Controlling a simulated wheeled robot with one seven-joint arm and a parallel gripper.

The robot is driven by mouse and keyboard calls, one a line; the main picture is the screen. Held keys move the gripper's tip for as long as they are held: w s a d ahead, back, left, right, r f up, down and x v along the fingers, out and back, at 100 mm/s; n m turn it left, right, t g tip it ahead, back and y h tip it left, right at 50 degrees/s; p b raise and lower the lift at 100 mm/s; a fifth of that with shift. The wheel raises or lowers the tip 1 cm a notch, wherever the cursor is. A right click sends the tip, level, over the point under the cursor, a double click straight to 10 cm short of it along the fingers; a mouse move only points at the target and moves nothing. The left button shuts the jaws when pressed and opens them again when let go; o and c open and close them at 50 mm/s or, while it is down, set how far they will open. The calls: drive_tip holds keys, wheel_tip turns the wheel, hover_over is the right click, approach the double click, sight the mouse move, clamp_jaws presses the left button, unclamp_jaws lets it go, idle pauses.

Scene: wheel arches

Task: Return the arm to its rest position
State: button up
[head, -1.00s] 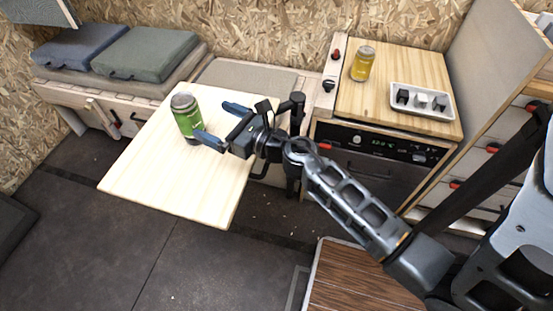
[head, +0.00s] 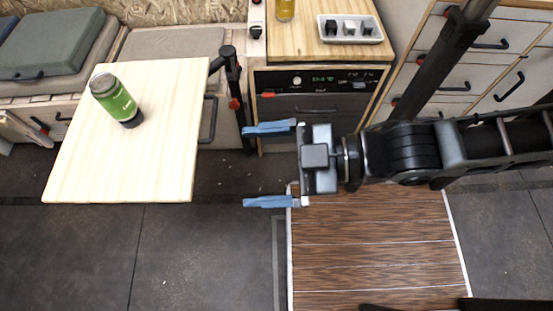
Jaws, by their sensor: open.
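My gripper (head: 268,166) is open and empty, its two blue fingers spread wide and pointing left. It hangs in the air in front of the oven, right of the small table. My arm (head: 410,152) stretches from it to the right edge of the head view. A green can (head: 116,100) with a dark base stands on the pale wooden table (head: 165,165), well apart from the gripper.
A counter (head: 300,42) with an oven front (head: 318,104) stands behind the gripper. It holds a yellow can (head: 285,9) and a white tray (head: 333,36) with small blocks. Drawers (head: 495,45) are at right. The dark floor (head: 190,265) at front left is clear.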

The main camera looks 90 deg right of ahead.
drive_tip(key=s+m, duration=0.1)
drive_tip(key=s+r+m, duration=0.1)
drive_tip(key=m, duration=0.1)
drive_tip(key=shift+a+g, duration=0.35)
drive_tip(key=shift+g, duration=0.05)
idle(0.8)
